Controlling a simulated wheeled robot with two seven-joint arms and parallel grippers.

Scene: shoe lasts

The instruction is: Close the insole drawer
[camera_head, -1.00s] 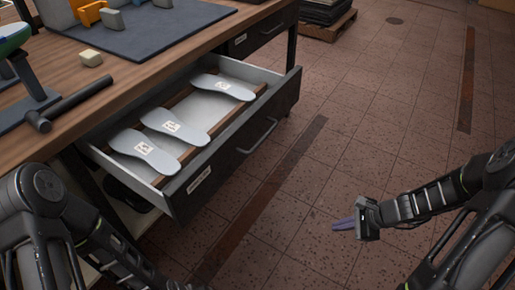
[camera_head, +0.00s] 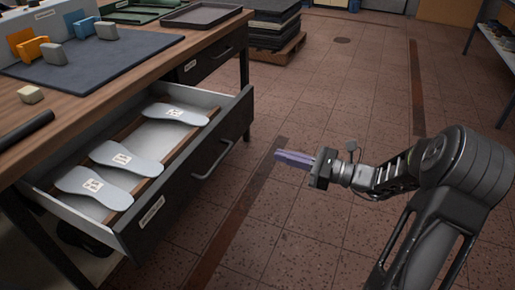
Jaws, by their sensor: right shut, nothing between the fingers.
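The insole drawer (camera_head: 147,218) stands pulled out from the wooden workbench (camera_head: 110,88), with a dark front, a metal bar handle (camera_head: 213,160) and a white label. Three pale insoles with printed tags lie in it: one at the far end (camera_head: 176,114), one in the middle (camera_head: 126,158) and one at the near end (camera_head: 95,187). My right gripper (camera_head: 294,159) is shut and empty, with purple fingers pointing left towards the drawer front. It hangs over the floor to the right of the handle, clear of the drawer. My left gripper is not in view.
A shut drawer (camera_head: 210,58) sits farther along under the bench. A dark mat (camera_head: 90,62) with orange and grey blocks lies on top. Dark sheets (camera_head: 273,22) are stacked on a pallet behind. The tiled floor (camera_head: 345,90) right of the drawer is free.

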